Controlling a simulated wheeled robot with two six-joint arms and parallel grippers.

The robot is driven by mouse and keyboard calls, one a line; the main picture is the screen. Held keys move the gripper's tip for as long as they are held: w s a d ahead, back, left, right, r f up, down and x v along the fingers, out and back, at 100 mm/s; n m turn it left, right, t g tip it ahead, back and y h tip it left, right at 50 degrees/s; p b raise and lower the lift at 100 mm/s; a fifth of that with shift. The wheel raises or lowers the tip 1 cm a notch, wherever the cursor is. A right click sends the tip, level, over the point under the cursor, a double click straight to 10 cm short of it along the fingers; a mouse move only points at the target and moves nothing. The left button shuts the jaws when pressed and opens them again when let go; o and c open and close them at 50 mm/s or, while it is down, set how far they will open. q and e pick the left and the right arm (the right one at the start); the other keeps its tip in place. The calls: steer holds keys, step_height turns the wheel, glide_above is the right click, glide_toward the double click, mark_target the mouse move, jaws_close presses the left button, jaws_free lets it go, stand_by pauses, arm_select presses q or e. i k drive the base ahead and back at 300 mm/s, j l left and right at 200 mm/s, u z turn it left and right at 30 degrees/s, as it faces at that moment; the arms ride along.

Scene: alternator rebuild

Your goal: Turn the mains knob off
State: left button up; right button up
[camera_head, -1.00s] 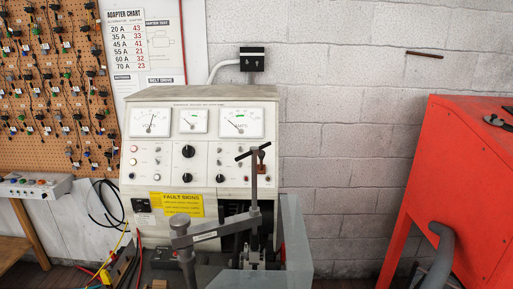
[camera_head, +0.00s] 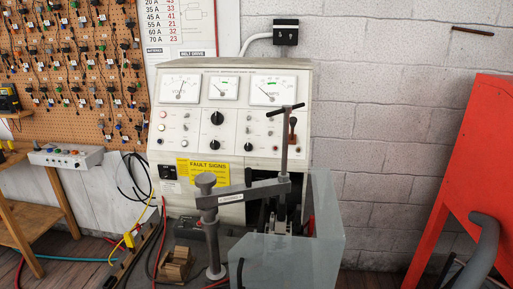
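A cream test bench panel (camera_head: 185,120) stands against the wall, with three dial meters across its top. A large black knob (camera_head: 216,118) sits below the middle meter. Smaller black knobs lie below it, one at the lower middle (camera_head: 213,142) and one to its right (camera_head: 248,146). The labels are too small to read, so I cannot tell which one is the mains knob or how it is set. A black switch or socket plate (camera_head: 167,172) is at the lower left of the panel. Neither of my grippers is in view.
A grey clamp arm (camera_head: 250,191) with a T-handle (camera_head: 285,135) and a clear guard (camera_head: 325,225) stand before the panel's lower right. A red cabinet (camera_head: 475,170) is at right. A wooden stand (camera_head: 35,225), a grey button box (camera_head: 65,156) and loose cables are at left.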

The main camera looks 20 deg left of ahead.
mark_target(166, 174)
steer(key=u, duration=1.4)
